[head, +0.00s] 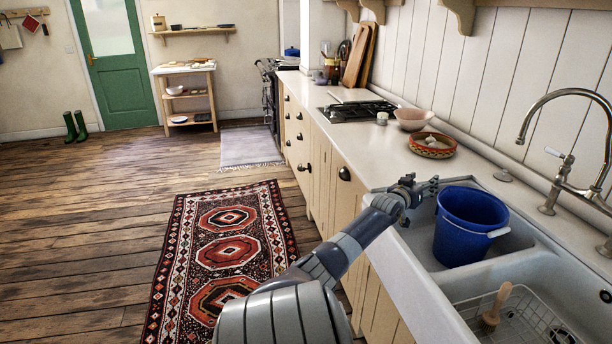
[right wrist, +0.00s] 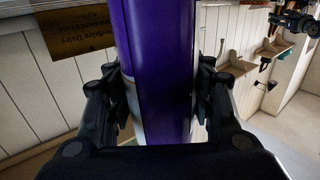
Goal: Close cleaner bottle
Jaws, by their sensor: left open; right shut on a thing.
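A purple bottle (right wrist: 152,45), which I take to be the cleaner bottle, fills the middle of the right wrist view. It runs out of the top of the picture, so its top and any cap are hidden. My right gripper (right wrist: 157,80) is shut on it, one dark finger on each side. The bottle and right gripper do not show in the head view. My left gripper (head: 424,187) is open and empty by the sink's far edge, just left of the blue bucket's rim. No cap shows in either view.
The blue bucket (head: 469,228) stands in the sink's far basin (head: 425,243). A wire rack (head: 520,318) with a wooden brush (head: 497,305) is in the near basin. A tap (head: 560,150) rises at the right. A patterned dish (head: 433,146) and a pink bowl (head: 413,119) stand on the counter.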

